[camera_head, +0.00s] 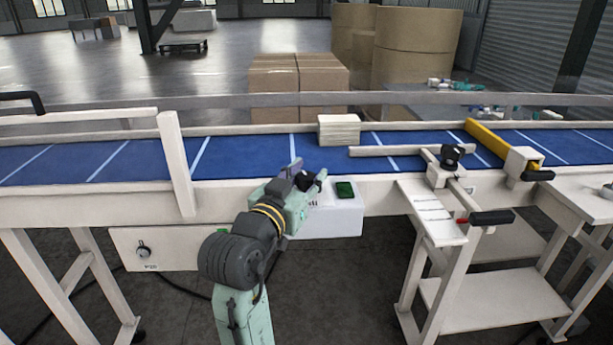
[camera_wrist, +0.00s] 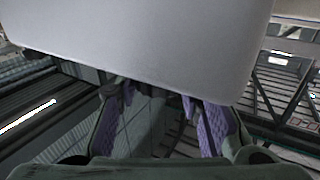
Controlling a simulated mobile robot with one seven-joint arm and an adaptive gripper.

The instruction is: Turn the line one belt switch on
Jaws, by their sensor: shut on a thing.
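A white control box (camera_head: 335,218) hangs on the front of the conveyor, with a dark green square (camera_head: 345,189) on its top and partly hidden dark lettering on its front. My gripper (camera_head: 307,176) is at the left end of this box, over its top edge. Its purple-padded fingers also show in the wrist view (camera_wrist: 160,102), apart from each other, with their tips up at the lower edge of a large pale grey surface (camera_wrist: 150,40). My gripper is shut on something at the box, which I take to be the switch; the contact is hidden.
The blue conveyor belt (camera_head: 240,156) runs behind, with a pale stack (camera_head: 339,130) on it. A lower left panel (camera_head: 160,249) has a round knob (camera_head: 143,250). To the right are a yellow bar (camera_head: 490,142) and a side stand (camera_head: 432,222) with a black handle (camera_head: 491,217).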

